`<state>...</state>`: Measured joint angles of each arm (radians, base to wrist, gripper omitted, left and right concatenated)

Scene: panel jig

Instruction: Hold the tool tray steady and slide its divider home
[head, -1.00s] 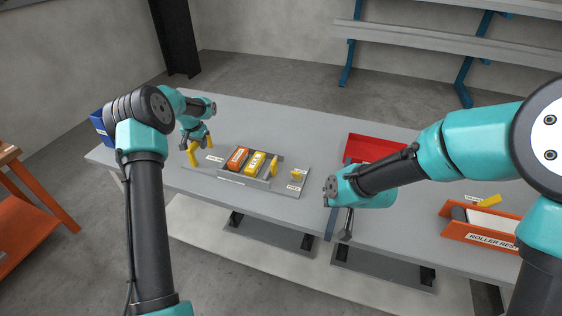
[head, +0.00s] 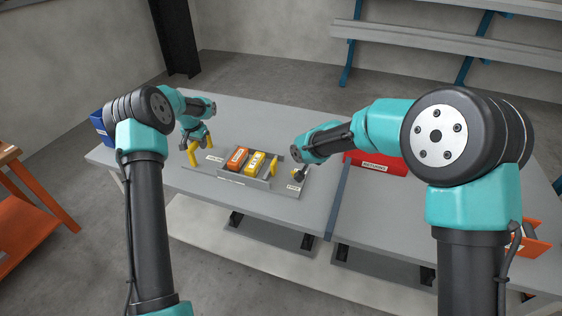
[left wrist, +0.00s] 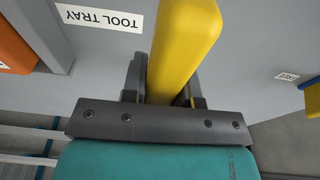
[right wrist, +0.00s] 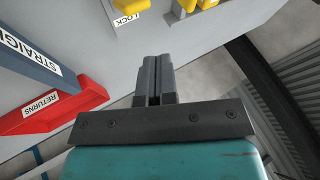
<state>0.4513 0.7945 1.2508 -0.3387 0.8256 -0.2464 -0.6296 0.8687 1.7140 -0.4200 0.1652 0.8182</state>
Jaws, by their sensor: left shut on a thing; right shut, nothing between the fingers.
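The grey tool tray (head: 232,176) lies on the table, holding an orange block (head: 237,158) and a yellow block (head: 255,163). A yellow upright piece (head: 274,168), perhaps the divider's grip, stands at its right side. My left gripper (head: 197,147) is shut on a yellow handle (left wrist: 185,45) at the tray's left, beside the "TOOL TRAY" label (left wrist: 100,17). My right gripper (head: 297,178) is shut and empty near the yellow lock piece at the tray's right. The right wrist view shows its closed fingers (right wrist: 157,75) below the "LOCK" label (right wrist: 130,18).
The red returns bin (head: 372,164) stands to the right of my right gripper. A blue-grey bar (right wrist: 42,68) lies between it and the tray. A blue bin (head: 101,124) is at the table's left end. My right arm hides most of the orange roller rest.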

